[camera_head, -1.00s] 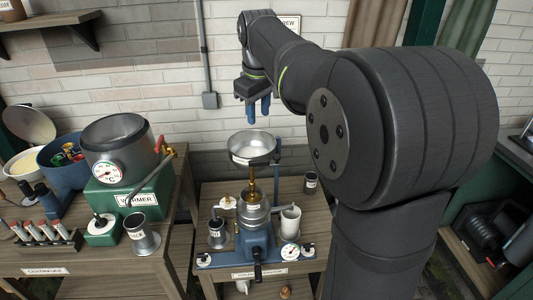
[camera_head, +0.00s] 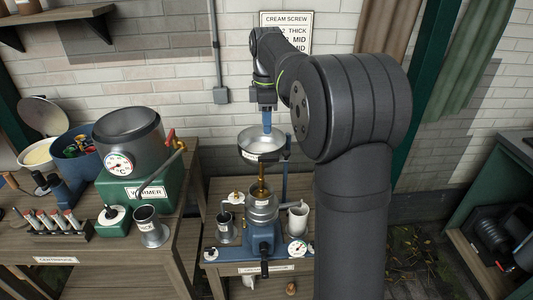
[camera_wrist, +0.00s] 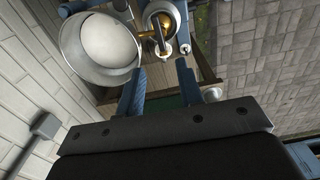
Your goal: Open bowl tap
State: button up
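The silver bowl (camera_head: 277,149) sits on top of the cream separator (camera_head: 262,225), held by a blue post. A brass pipe (camera_head: 261,190) runs down below it, but I cannot make out the tap's handle. My gripper (camera_head: 267,125) points down just above the bowl's back part in the head view, with its blue fingers overlapping. In the wrist view, the bowl (camera_wrist: 98,42) is at upper left and brass fittings (camera_wrist: 160,24) are right of it. My gripper (camera_wrist: 160,68) has its two fingers apart, with nothing between them.
A green warmer (camera_head: 125,190) with a steel pot (camera_head: 130,140) and a red-handled tap (camera_head: 170,136) stands on the left table. A brick wall (camera_head: 160,80) is close behind.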

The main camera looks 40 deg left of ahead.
aim_at(267, 157)
notch_tip(267, 157, down, 12)
jog(key=shift+r, duration=0.25)
grip_shut()
